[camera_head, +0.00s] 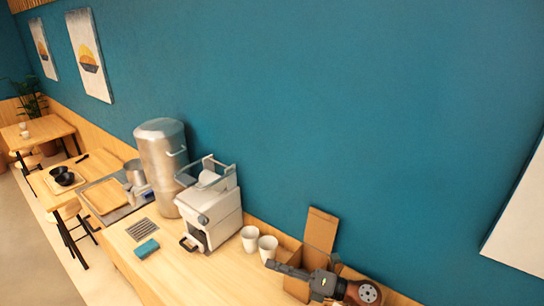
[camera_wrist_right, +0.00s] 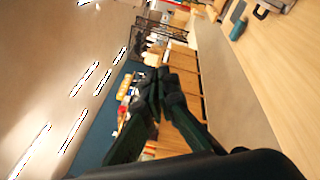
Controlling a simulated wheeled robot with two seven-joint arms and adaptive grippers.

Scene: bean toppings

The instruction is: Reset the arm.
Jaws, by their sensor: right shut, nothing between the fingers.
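My right gripper (camera_head: 283,268) is at the bottom of the head view, over the wooden counter (camera_head: 164,272) beside two white cups. It is shut and empty. In the right wrist view its dark fingers (camera_wrist_right: 158,84) meet at their tips with nothing between them. My left gripper is in neither view.
White cups (camera_head: 249,238) (camera_head: 268,247) stand near the gripper, with a cardboard box (camera_head: 320,229) behind it. A white machine (camera_head: 212,206) and a metal urn (camera_head: 163,160) stand further left. A teal item (camera_head: 146,249) lies on the counter. The counter's front is mostly clear.

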